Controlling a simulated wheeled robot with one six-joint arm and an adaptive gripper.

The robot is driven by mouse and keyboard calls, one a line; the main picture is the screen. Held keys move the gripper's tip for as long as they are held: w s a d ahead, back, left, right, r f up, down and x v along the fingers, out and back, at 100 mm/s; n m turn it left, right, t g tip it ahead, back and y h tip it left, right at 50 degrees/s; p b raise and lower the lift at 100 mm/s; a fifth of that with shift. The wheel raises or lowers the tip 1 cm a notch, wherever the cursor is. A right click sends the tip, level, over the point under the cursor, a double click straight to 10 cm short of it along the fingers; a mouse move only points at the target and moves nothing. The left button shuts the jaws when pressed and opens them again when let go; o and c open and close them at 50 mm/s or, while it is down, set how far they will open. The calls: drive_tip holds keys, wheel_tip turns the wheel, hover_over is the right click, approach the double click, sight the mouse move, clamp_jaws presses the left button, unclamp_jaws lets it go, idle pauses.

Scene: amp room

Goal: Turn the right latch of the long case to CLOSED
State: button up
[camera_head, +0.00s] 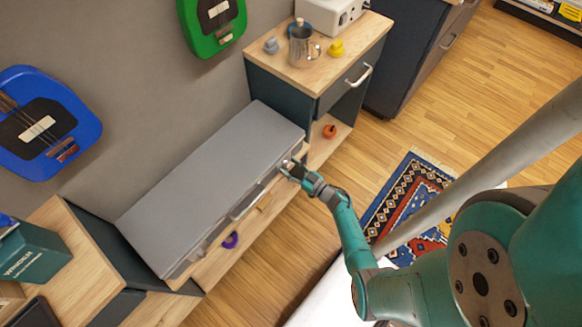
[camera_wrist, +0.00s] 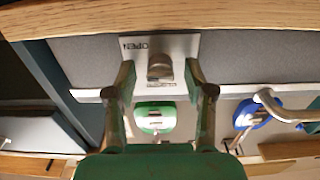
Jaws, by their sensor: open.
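The long grey case (camera_head: 210,185) lies shut on a low wooden bench in the head view. Its front face carries a long handle (camera_head: 247,203), and the right latch is at the far right end, mostly hidden there by my gripper (camera_head: 291,170). In the wrist view the right latch is a brownish metal knob (camera_wrist: 160,68) on a pale plate (camera_wrist: 183,45) marked OPEN at upper left. A second label below the knob is too small to read. My gripper (camera_wrist: 160,75) is open, one finger on each side of the knob.
A cabinet (camera_head: 318,88) with a metal jug (camera_head: 302,46) stands beyond the case. Green (camera_head: 214,24) and blue (camera_head: 45,122) guitars hang on the wall. An orange object (camera_head: 329,131) lies on the cabinet's lower shelf. The wooden floor in front of the bench is partly clear.

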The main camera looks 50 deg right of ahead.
clamp_jaws()
drive_tip(key=shift+n, duration=0.4)
drive_tip(key=n, duration=0.8)
drive_tip(key=shift+n, duration=0.3)
drive_tip(key=n, duration=0.4)
drive_tip(key=shift+n, duration=2.2)
